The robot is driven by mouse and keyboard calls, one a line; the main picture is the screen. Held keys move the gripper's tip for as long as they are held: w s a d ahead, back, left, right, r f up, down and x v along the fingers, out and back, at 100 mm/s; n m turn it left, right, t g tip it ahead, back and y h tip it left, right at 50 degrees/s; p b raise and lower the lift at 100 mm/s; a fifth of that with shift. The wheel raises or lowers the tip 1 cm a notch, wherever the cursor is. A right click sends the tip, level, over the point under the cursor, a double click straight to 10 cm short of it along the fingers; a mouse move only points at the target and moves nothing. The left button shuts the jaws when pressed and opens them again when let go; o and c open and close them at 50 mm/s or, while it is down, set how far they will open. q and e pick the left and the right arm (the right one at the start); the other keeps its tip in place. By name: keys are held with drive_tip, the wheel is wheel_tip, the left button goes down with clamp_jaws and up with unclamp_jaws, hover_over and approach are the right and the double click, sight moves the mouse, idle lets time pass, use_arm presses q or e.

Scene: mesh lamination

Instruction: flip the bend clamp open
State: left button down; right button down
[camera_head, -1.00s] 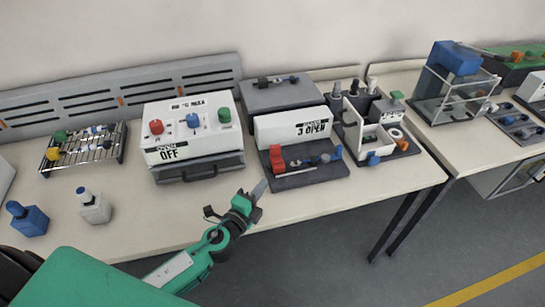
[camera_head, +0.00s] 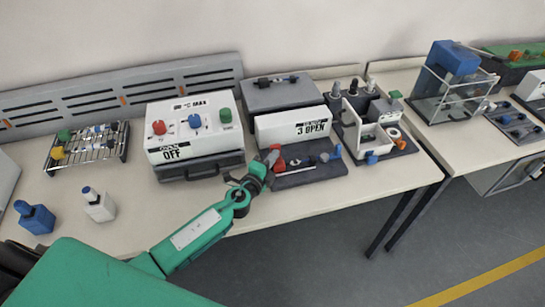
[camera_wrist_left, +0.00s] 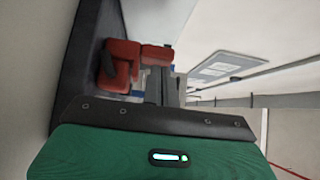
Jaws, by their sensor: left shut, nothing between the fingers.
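The bending station is a dark base plate (camera_head: 305,177) with a white box labelled "3 OPEN" (camera_head: 292,126) behind it. Red blocks (camera_head: 275,150), which look like the bend clamp, stand at its left end. They also show in the left wrist view (camera_wrist_left: 121,62), just beyond my fingers. My left gripper (camera_head: 268,160) is shut and empty, with its tips at the left side of the red blocks. It partly hides them in the head view, and I cannot tell whether it touches them. My right gripper is not in view.
A blue knob (camera_head: 337,151) and a thin rod lie along the plate. The white oven labelled "OFF" (camera_head: 193,140) stands close on the left. A fixture with white walls (camera_head: 368,125) stands on the right. The table front left of my arm holds two bottles (camera_head: 99,206).

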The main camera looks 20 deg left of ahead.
use_arm(q)
drive_tip(key=shift+w+a, duration=0.2)
drive_tip(key=shift+w, duration=0.05)
drive_tip(key=w+a+b, duration=0.1)
drive_tip(key=w+a, duration=0.1)
drive_tip(key=w, duration=0.1)
drive_tip(key=shift+w+a+b, duration=0.1)
drive_tip(key=shift+b, duration=0.25)
drive_tip(key=shift+a+r, duration=0.1)
drive_tip(key=shift+r, duration=0.1)
